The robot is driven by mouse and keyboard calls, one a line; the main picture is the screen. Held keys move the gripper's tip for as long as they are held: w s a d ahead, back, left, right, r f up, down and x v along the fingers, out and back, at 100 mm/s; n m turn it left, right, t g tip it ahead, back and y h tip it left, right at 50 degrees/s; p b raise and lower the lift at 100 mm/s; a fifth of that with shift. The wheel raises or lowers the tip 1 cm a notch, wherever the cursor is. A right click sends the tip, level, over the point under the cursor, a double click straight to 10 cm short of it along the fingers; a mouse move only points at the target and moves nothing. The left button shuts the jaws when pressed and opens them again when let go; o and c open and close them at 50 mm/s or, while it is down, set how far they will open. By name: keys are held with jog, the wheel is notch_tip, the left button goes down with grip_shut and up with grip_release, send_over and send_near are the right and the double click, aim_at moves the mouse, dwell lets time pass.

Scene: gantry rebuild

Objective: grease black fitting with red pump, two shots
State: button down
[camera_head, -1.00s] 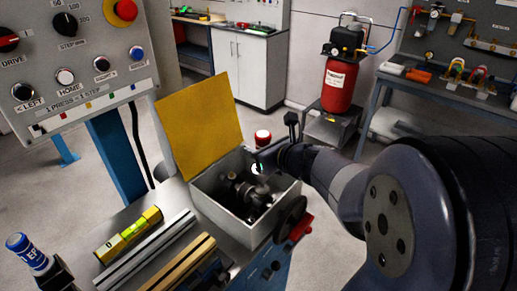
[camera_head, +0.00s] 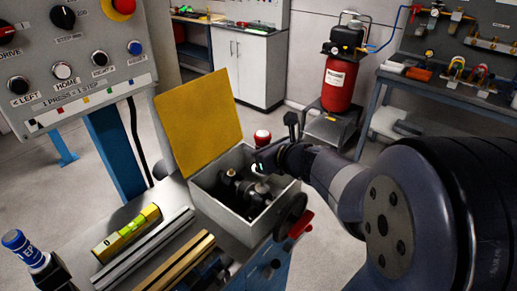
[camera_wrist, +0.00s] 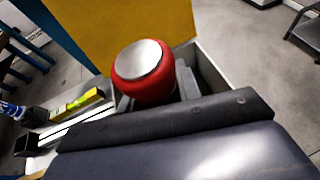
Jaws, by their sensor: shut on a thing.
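The red pump (camera_head: 262,137) shows as a red knob with a pale top above the far rim of the grey box (camera_head: 239,226). In the wrist view the red pump (camera_wrist: 143,82) stands large, just beyond my dark finger. My gripper (camera_head: 267,162) is over the box and shut on the red pump; the grip itself is mostly hidden. Dark round metal parts (camera_head: 238,187) lie inside the open box. I cannot tell which of them is the black fitting, or whether the pump touches it.
The box's yellow lid (camera_head: 200,123) stands open. A black handwheel (camera_head: 291,217) is at the box's near right. A control panel (camera_head: 75,70) hangs at upper left.

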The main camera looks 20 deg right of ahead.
jog(key=shift+f+b, duration=0.35)
jog(key=shift+f, duration=0.15)
jog(key=shift+r, duration=0.15)
jog(key=shift+r+p, duration=0.5)
jog(key=shift+p, duration=0.15)
jog(key=shift+f, duration=0.1)
jog(key=shift+f+b, duration=0.6)
jog(key=shift+b, duration=0.1)
jog(key=shift+r, duration=0.15)
jog(key=shift+r+p, duration=0.45)
jog(key=shift+p, duration=0.1)
jog(key=shift+r, duration=0.15)
